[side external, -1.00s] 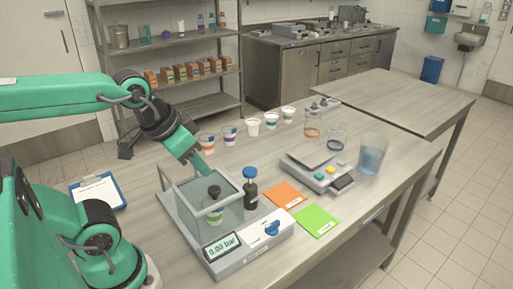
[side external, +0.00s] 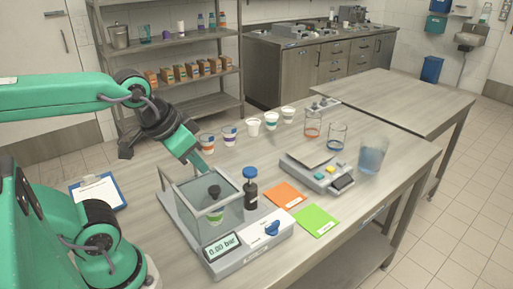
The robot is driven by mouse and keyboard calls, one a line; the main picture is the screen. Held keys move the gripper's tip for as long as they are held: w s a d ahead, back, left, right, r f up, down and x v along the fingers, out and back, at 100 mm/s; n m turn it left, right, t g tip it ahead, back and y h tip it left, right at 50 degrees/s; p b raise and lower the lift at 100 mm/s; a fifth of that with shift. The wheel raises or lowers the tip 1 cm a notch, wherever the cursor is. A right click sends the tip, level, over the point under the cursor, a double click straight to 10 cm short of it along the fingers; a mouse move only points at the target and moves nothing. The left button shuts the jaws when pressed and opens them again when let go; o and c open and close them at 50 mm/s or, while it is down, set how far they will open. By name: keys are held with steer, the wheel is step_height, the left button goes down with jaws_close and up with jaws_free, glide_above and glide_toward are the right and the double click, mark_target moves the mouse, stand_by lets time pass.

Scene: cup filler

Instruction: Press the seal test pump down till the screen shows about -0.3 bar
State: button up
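The seal test unit is a grey base (side external: 262,247) with a clear box (side external: 188,205) on its left part. Its screen (side external: 221,246) reads 0.00 bar. The pump (side external: 250,188), a dark cylinder with a blue top, stands upright at the box's right side. Inside the box is a small cup with a green label (side external: 215,219) and a dark piece above it. My gripper (side external: 203,168) points down by the box's back rim, left of the pump and apart from it. Its fingers are too small to show whether they are open or shut.
A blue knob (side external: 272,228) sits on the unit's front right. Orange (side external: 286,195) and green (side external: 316,220) cards lie to the right. A scale (side external: 316,172), a water beaker (side external: 373,155) and several cups stand farther back. A clipboard (side external: 98,192) lies at left.

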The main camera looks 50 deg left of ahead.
steer(key=shift+w, duration=0.1)
jaws_close()
step_height(320, 180, up, 4)
steer(key=g, duration=0.5)
glide_above(250, 170)
steer(key=shift+r, duration=0.15)
steer(key=shift+s, duration=0.2)
step_height(250, 170, down, 14)
steer(key=shift+w+f, duration=0.1)
stand_by(0.7)
